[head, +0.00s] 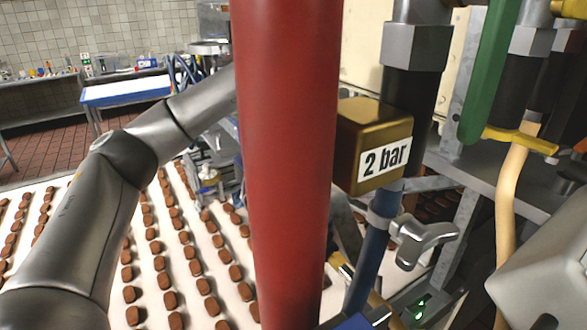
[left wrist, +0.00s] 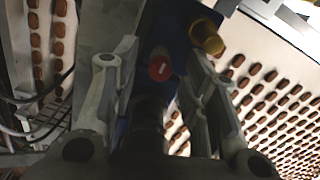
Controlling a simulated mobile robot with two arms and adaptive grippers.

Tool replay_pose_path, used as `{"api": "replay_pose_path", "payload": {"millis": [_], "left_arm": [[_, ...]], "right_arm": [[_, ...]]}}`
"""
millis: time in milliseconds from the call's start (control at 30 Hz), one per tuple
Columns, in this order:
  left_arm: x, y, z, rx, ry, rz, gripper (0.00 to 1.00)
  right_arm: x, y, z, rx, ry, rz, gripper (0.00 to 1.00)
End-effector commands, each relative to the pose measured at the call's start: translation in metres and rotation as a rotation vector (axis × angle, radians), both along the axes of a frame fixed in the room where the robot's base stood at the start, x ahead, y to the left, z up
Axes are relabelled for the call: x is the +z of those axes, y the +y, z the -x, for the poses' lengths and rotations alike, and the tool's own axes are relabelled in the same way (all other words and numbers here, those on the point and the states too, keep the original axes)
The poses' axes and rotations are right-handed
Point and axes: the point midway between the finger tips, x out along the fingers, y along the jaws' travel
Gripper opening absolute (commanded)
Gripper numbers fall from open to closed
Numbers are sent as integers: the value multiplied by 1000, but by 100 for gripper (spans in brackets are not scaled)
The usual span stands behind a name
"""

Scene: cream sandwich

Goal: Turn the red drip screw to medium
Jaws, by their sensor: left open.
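The red drip screw (left wrist: 160,66) shows in the left wrist view as a small red knob with a pale mark on its face, on a dark blue body (left wrist: 165,35). My left gripper (left wrist: 163,56) is open, with one finger on each side of the screw in the picture. I see gaps between the screw and both fingers; how far ahead of the fingertips it lies, I cannot tell. In the head view my left arm comes in from the left and passes behind a thick red pipe (head: 287,150), which hides the gripper and the screw. My right gripper is not in view.
A brass block marked 2 bar (head: 352,135), a blue hose (head: 368,255) and a green handle (head: 490,75) crowd the right side. A brass knob (left wrist: 206,38) sits close to the right finger. Rows of brown sweets lie on a white belt (head: 75,235) below.

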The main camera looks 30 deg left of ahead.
Motion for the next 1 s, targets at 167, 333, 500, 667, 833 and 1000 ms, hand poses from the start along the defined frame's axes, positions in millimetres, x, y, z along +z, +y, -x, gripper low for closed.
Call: {"api": "replay_pose_path", "payload": {"millis": [167, 333, 500, 667, 833, 1000], "left_arm": [[0, 0, 0, 0, 0, 0, 41], [0, 0, 0, 0, 0, 0, 25], [0, 0, 0, 0, 0, 0, 3], [0, 0, 0, 1, -1, 0, 0], [0, 0, 0, 24, -1, 0, 0], [0, 0, 0, 94, -1, 0, 0]], "right_arm": [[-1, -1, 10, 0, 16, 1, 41], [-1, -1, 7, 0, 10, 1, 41], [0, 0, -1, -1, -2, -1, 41], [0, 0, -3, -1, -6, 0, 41], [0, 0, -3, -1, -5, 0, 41], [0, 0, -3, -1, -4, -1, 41]]}}
